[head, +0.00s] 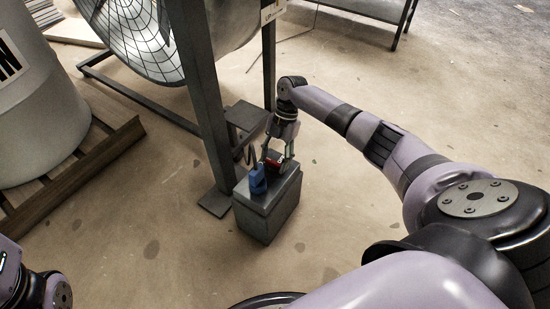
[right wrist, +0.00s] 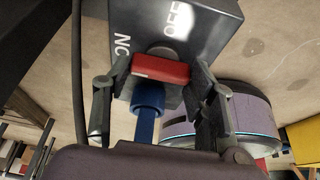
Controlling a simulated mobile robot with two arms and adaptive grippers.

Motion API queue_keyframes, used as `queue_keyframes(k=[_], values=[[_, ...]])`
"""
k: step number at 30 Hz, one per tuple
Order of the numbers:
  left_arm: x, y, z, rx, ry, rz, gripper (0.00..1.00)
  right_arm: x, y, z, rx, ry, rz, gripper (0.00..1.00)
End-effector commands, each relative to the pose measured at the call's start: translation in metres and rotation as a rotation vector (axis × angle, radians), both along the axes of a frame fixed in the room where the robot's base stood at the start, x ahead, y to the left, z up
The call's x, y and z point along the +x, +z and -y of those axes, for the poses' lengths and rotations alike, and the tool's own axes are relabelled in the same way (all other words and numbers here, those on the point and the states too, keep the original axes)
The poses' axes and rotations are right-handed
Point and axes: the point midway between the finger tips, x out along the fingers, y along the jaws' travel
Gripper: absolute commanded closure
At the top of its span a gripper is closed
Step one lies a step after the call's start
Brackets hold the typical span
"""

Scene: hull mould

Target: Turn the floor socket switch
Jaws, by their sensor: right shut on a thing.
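The floor socket box (head: 262,222) is a dark grey block standing on the floor beside a steel post. On its top is a red switch handle (head: 275,161), with a blue plug (head: 258,180) beside it. My right gripper (head: 277,158) reaches down over the box and is shut on the red handle. In the right wrist view, its two fingers (right wrist: 157,76) press the ends of the red handle (right wrist: 162,69). The lettering OFF and part of ON shows on the box face (right wrist: 208,32). The blue plug (right wrist: 147,103) sits just below the handle. My left gripper is out of view.
A large fan (head: 130,35) in a steel frame stands behind the box. The grey post (head: 200,90) rises close to its left. A pale drum (head: 35,95) on a wooden pallet (head: 75,175) is at the left. Floor in front of the box is clear.

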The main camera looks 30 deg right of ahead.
Motion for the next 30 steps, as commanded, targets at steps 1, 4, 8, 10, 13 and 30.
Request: queue_keyframes(k=[1,4,8,10,13,30], values=[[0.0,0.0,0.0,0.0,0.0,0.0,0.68,-0.001,-0.001,0.0,0.0,0.005,-0.001,0.76],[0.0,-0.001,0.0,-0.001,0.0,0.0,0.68,-0.001,-0.001,0.0,0.0,0.005,-0.001,0.48],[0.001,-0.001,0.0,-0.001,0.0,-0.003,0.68,-0.001,-0.001,0.0,0.0,0.004,-0.001,0.4],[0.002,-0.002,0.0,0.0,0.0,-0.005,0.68,0.0,0.0,0.0,-0.001,0.003,-0.001,0.4],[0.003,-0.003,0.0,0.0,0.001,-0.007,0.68,0.0,0.0,0.0,-0.001,0.002,0.0,0.4],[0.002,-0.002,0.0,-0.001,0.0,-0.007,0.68,0.013,0.07,0.027,-0.002,0.0,0.004,0.4]])
